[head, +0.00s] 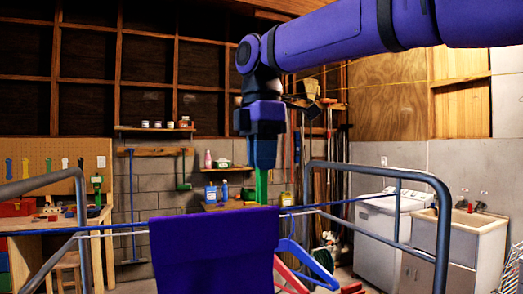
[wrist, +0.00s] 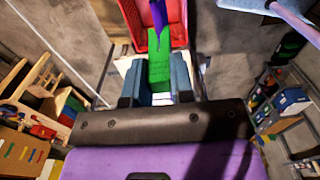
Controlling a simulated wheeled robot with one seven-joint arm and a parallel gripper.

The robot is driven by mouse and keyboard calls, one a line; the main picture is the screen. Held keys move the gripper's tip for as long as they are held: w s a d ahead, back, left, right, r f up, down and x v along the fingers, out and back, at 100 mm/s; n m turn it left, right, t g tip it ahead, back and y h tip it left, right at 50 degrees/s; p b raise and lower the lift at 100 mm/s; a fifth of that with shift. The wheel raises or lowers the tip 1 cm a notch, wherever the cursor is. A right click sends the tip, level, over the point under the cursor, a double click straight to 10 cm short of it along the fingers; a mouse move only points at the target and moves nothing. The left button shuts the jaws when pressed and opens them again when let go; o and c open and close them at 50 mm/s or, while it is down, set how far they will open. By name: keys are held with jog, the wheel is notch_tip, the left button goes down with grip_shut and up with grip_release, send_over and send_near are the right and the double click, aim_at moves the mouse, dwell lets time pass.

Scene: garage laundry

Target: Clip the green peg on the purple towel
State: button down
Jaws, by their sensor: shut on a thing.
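The purple towel (head: 215,255) hangs over the line of the drying rack in the head view. The green peg (head: 262,186) points down from my gripper (head: 263,162), above the right part of the towel's top edge. Its lower end appears right at that edge; I cannot tell whether it touches or straddles the cloth. In the wrist view my gripper (wrist: 159,88) is shut on the green peg (wrist: 159,68), one finger on each side. A narrow purple strip, seemingly the towel (wrist: 158,14), shows beyond the peg's far end.
The grey rack frame (head: 438,205) rises on both sides of the line. Blue and red hangers (head: 312,262) hang just right of the towel. A red basket (wrist: 178,14) lies below in the wrist view. A workbench (head: 75,222), a washer (head: 375,215) and a sink (head: 462,222) stand behind.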

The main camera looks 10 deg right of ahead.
aim_at(261, 175)
jog(key=shift+f, duration=2.5)
jog(key=c, duration=0.9)
grip_release()
notch_tip(261, 175, up, 11)
jog(key=shift+w+f, duration=0.1)
jog(key=s+d+f+m+t, duration=0.1)
jog(key=s+d+f+m, duration=0.3)
jog(key=d, duration=0.3)
jog(key=s+d+f+m+t, duration=0.2)
jog(key=s+d+f+m, duration=0.15)
jog(key=d+m, duration=0.3)
jog(key=s+d+f+m+t, duration=0.1)
jog(key=s+d+f+m, duration=0.4)
jog(key=f, duration=0.3)
jog(key=s+d+f+m+t, duration=0.1)
jog(key=s+d+f+m, duration=0.4)
jog(key=f, duration=0.3)
jog(key=shift+s+d+f+m, duration=0.35)
jog(key=shift+s+d, duration=0.2)
jog(key=shift+s, duration=0.05)
